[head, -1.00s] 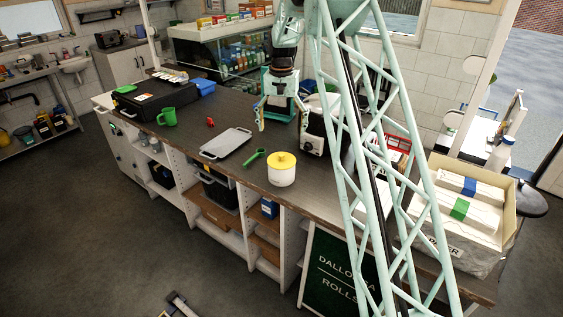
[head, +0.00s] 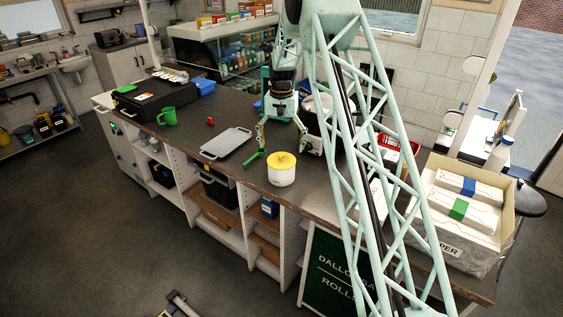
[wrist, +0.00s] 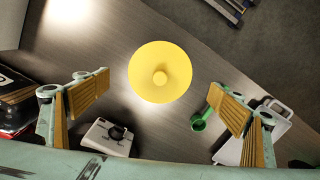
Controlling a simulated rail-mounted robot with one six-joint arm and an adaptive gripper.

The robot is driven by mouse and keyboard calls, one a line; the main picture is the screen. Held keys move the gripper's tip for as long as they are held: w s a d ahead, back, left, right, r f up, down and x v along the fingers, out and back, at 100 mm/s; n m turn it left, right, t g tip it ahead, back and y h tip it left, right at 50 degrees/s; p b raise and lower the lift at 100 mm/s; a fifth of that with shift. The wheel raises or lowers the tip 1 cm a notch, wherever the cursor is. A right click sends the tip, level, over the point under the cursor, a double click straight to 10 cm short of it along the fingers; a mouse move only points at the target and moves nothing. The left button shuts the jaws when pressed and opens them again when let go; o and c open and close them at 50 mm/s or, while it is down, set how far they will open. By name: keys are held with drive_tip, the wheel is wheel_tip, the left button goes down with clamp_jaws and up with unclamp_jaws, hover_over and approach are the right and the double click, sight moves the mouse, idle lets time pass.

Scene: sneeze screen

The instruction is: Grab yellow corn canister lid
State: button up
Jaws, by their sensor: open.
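The corn canister (head: 281,174) is a white round tub standing upright near the counter's front edge. Its yellow lid (head: 282,160) has a small round knob and sits on top of the tub. In the wrist view the lid (wrist: 160,72) is seen from above, with the knob at its middle, and it hides the tub. My gripper (head: 282,141) is open and empty, behind and above the canister in the head view. In the wrist view its two fingers (wrist: 165,100) are spread wide, with the lid ahead of the gap between them, apart from both.
A green scoop (head: 252,159) lies just left of the canister, near one finger. A grey lidded tray (head: 226,143), a green mug (head: 168,117) and a small red object (head: 210,122) stand further left. A white appliance (wrist: 108,137) is close to the other finger.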

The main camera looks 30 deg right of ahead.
sight(282, 154)
drive_tip(key=shift+f, duration=0.1)
drive_tip(key=shift+f+p, duration=0.6)
drive_tip(key=shift+f, duration=1.9)
drive_tip(key=shift+c, duration=0.4)
